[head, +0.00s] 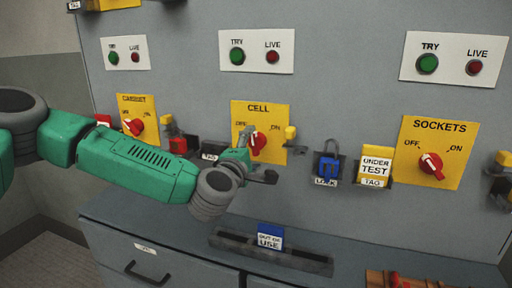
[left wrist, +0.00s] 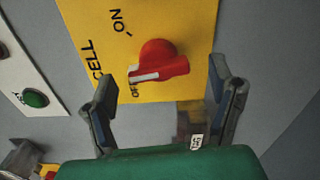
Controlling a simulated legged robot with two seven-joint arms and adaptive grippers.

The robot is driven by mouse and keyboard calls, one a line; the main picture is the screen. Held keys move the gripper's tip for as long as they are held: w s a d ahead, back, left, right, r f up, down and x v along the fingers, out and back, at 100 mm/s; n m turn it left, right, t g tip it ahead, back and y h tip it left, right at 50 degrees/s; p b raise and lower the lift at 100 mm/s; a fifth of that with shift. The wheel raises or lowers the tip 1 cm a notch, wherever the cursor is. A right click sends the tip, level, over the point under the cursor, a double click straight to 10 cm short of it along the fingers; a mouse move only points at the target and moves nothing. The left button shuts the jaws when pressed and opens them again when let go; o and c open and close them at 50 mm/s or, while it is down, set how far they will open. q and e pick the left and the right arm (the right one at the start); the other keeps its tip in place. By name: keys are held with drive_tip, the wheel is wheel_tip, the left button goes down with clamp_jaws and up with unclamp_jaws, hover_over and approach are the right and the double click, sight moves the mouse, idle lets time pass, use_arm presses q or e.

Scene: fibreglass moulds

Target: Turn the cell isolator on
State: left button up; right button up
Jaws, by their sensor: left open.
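The cell isolator is a yellow plate (head: 277,115) marked CELL, OFF and ON, with a red rotary knob (head: 259,144) partly hidden by my gripper in the head view. In the left wrist view the red knob (left wrist: 162,57) is large and clear. Its white pointer end lies toward the OFF mark, away from ON. My left gripper (head: 257,157) is open in front of the plate. In the left wrist view its two fingers (left wrist: 162,82) stand apart on either side of the knob, with a visible gap to each. I cannot tell how far the tips are from the plate.
The cabinet isolator (head: 149,107) is to the left and the sockets isolator (head: 465,138) to the right. A blue lock (head: 328,168) and an UNDER TEST tag (head: 376,164) hang between. A tray (head: 221,240) with a blue OUT OF USE tag (head: 270,236) lies below.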

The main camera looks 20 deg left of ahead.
use_arm(q)
drive_tip(key=shift+w+a, duration=0.1)
drive_tip(key=shift+w, duration=0.95)
drive_tip(key=shift+w+a, duration=0.35)
drive_tip(key=shift+d, duration=0.15)
drive_tip(key=shift+c, duration=0.8)
drive_tip(key=shift+d, duration=0.15)
drive_tip(key=c, duration=1)
